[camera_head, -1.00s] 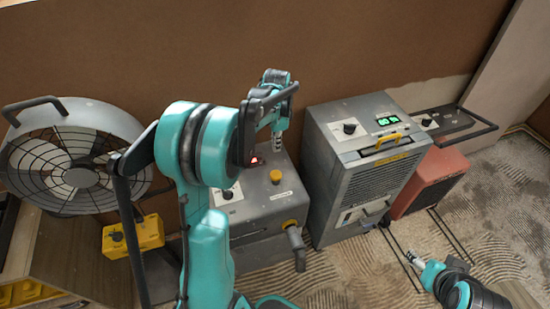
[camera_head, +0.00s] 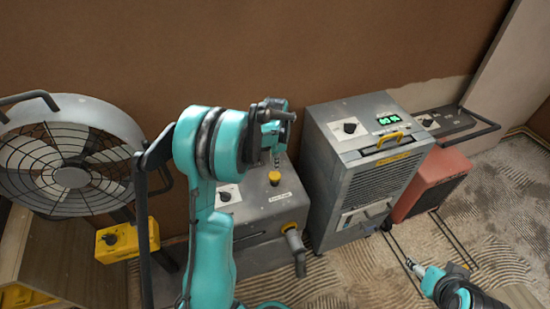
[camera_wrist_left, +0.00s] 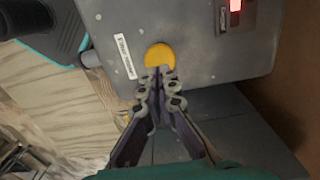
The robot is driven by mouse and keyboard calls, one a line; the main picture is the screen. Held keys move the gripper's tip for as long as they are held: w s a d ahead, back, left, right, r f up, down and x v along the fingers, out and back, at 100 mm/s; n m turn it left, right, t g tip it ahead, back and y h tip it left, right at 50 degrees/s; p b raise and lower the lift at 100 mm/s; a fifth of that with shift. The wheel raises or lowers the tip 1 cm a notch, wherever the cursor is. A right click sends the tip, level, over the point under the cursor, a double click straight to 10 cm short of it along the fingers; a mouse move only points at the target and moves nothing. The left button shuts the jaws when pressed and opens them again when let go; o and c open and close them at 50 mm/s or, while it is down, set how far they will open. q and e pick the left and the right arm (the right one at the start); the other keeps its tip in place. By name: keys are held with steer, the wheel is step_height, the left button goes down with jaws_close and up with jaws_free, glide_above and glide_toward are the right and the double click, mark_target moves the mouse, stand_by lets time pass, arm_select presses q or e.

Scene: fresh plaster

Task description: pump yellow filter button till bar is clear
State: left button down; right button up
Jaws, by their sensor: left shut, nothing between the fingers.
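The yellow filter button (camera_head: 274,179) is on top of the grey machine (camera_head: 254,208), beside a white label. My left gripper (camera_head: 277,160) is shut and empty, pointing down just above the button. In the left wrist view the shut fingertips (camera_wrist_left: 160,74) overlap the near edge of the round yellow button (camera_wrist_left: 160,56); I cannot tell whether they touch it. A red lit indicator (camera_wrist_left: 236,5) shows at the top edge there, partly cut off. In the head view my arm hides it. My right gripper (camera_head: 411,264) is low at the right, too small to judge.
A grey dehumidifier-like unit (camera_head: 360,180) with a yellow handle stands to the right, a red unit (camera_head: 432,182) beyond it. A large fan (camera_head: 70,165) and a yellow control box (camera_head: 127,240) are at the left. A brown wall rises behind.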

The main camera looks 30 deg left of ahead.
mark_target(275, 175)
arm_select(q)
steer(key=shift+f+b, duration=0.55)
steer(key=shift+f, duration=1.2)
